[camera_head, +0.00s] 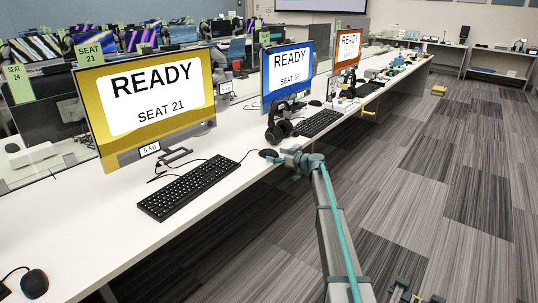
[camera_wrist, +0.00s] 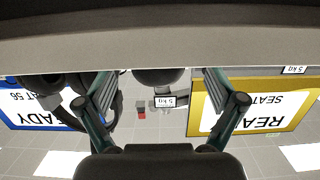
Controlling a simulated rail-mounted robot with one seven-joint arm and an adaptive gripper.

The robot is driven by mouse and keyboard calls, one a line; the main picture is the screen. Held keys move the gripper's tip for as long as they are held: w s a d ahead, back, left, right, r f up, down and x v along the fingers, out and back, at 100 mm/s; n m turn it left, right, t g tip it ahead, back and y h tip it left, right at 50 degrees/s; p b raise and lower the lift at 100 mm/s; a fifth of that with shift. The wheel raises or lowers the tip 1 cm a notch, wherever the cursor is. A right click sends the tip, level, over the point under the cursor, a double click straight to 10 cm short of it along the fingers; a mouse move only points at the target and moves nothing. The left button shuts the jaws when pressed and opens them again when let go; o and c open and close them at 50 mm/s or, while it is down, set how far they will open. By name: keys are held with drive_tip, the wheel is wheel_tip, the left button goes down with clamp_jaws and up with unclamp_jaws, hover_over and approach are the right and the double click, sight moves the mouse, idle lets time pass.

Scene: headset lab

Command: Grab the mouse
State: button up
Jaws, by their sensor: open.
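A black mouse (camera_head: 268,153) lies on the white desk near its front edge, right of the black keyboard (camera_head: 188,187) of the yellow-screen seat. My gripper (camera_head: 284,158) is right beside this mouse at the desk edge. In the wrist view, which is upside down, my gripper (camera_wrist: 160,82) is open, with its two green-grey fingers spread. A dark rounded body that looks like the mouse (camera_wrist: 158,76) shows between the fingers; I cannot tell whether they touch it. Another black mouse (camera_head: 35,283) lies at the near left end of the desk.
Black headphones (camera_head: 276,124) stand on the desk just behind my gripper and show beside the left finger in the wrist view (camera_wrist: 72,88). The yellow monitor (camera_head: 150,97) and blue monitor (camera_head: 288,72) stand behind. The carpeted aisle (camera_head: 450,150) at right is mostly clear.

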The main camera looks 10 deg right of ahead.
sight(275, 154)
drive_tip(key=x, duration=0.3)
drive_tip(key=shift+w+a+f, duration=0.1)
drive_tip(key=shift+w, duration=0.05)
drive_tip(key=shift+c, duration=0.3)
drive_tip(key=c, duration=1.2)
